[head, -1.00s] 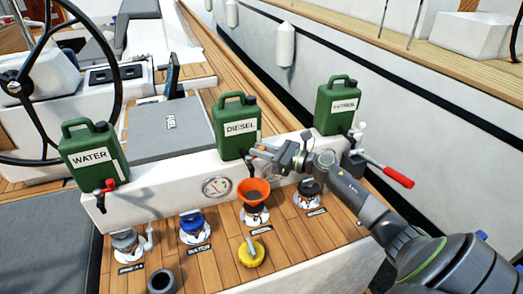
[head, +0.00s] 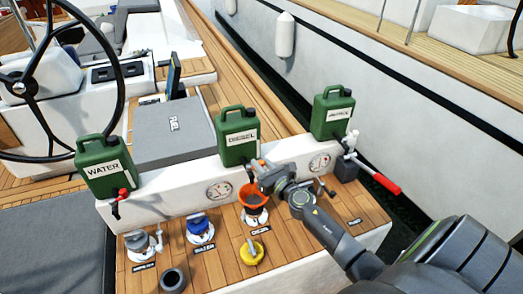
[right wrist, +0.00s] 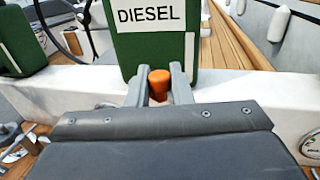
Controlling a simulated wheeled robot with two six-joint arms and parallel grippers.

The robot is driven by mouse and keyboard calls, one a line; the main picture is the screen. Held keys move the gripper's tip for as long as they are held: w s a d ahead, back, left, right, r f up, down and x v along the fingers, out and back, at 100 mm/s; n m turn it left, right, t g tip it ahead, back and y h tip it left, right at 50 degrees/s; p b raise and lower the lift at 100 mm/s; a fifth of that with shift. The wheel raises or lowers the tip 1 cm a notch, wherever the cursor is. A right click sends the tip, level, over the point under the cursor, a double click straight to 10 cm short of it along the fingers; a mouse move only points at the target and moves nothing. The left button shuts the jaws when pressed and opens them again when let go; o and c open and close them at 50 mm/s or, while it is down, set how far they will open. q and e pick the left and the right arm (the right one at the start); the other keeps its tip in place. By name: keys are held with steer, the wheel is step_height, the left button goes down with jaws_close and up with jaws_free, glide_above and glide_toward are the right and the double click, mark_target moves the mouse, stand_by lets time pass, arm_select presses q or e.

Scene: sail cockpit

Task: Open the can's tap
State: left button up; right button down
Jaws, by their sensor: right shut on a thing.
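The green diesel can (head: 238,136) stands on the white ledge in the middle of the head view. It also fills the upper middle of the right wrist view (right wrist: 158,50). Its orange tap (right wrist: 159,80) sits between the two fingers of my right gripper (right wrist: 158,84), which is shut on it. In the head view my right gripper (head: 260,166) reaches the can's lower right from the right side. An orange funnel (head: 252,195) stands in a deck filler just below the tap. Whether the tap is turned cannot be told. My left gripper is not in view.
The water can (head: 104,166) with a red tap and the petrol can (head: 332,112) stand on the same ledge. Several deck fillers, a yellow cap (head: 251,252) and a winch with a red handle (head: 384,183) are nearby. A steering wheel stands at left.

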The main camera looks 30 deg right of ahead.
steer(key=m+h, duration=0.1)
steer(key=m+h+p, duration=0.1)
steer(key=h, duration=0.1)
steer(key=shift+s+a+r, duration=0.15)
steer(key=shift+s+a, duration=0.05)
steer(key=shift+a, duration=0.15)
arm_select(q)
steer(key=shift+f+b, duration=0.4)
steer(key=shift+b, duration=1)
arm_select(e)
steer(key=shift+s+a+f+m+g+h, duration=0.1)
steer(key=shift+a+m+g+h, duration=0.4)
steer(key=shift+m+g+h, duration=1.3)
steer(key=shift+s+a+f+m+g+h, duration=0.1)
steer(key=shift+a+m+g+h, duration=0.45)
steer(key=shift+m+g+h, duration=1.2)
steer(key=shift+s+a+m+g+h, duration=0.1)
steer(key=shift+a+m+g+h, duration=0.5)
steer(key=shift+m+h, duration=1.3)
steer(key=shift+d+n+g+h, duration=0.1)
steer(key=shift+n+g+h, duration=0.15)
steer(key=shift+n+h, duration=0.4)
steer(key=c, duration=1.6)
jaws_free()
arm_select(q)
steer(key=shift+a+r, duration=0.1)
